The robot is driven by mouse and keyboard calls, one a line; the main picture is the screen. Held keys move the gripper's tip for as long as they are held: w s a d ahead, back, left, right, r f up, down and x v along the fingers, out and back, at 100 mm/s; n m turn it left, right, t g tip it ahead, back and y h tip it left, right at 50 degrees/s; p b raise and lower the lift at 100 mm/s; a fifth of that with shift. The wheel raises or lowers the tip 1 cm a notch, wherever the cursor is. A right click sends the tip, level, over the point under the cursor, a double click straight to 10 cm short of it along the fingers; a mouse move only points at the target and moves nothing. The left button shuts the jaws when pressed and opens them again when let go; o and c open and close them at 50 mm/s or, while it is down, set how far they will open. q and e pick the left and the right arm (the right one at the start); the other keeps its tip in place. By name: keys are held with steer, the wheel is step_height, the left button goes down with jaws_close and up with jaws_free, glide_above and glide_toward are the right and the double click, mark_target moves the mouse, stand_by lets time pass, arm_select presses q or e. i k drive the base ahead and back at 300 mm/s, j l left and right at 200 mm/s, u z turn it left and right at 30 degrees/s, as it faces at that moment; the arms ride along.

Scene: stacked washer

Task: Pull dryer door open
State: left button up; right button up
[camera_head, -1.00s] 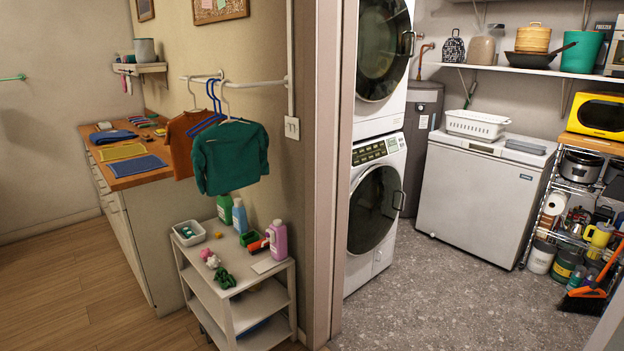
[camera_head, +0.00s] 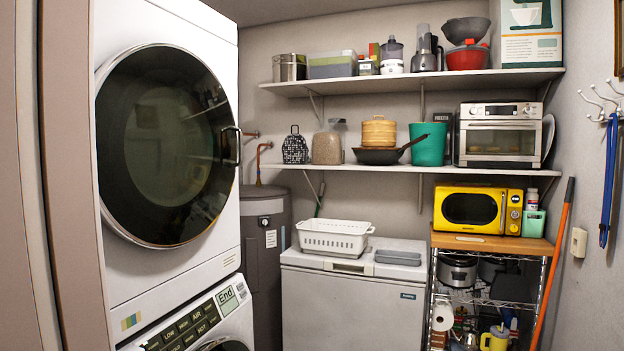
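The stacked washer and dryer stand at the left of the head view. The upper machine, the dryer (camera_head: 220,45), is white with a large round dark glass door (camera_head: 165,150). The door looks shut against the machine's front. Its handle (camera_head: 233,146) is a vertical bar on the door's right edge. Below is the lower machine's control panel (camera_head: 190,325) with a display reading "End"; only the top of its own door shows at the bottom edge. Neither of my grippers is in view.
A grey water heater (camera_head: 265,240) stands right of the stack. A white chest freezer (camera_head: 350,310) carries a white basket (camera_head: 335,237). Shelves hold kitchenware. A yellow microwave (camera_head: 478,209) tops a wire rack at right. A doorway frame (camera_head: 70,180) borders the stack at left.

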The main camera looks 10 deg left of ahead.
mark_target(166, 129)
steer(key=i+l, duration=0.1)
steer(key=i, duration=0.3)
steer(key=i+l+u, duration=0.15)
steer(key=i, duration=0.2)
steer(key=i+l, duration=0.1)
steer(key=i, duration=0.3)
steer(key=j+u, duration=0.05)
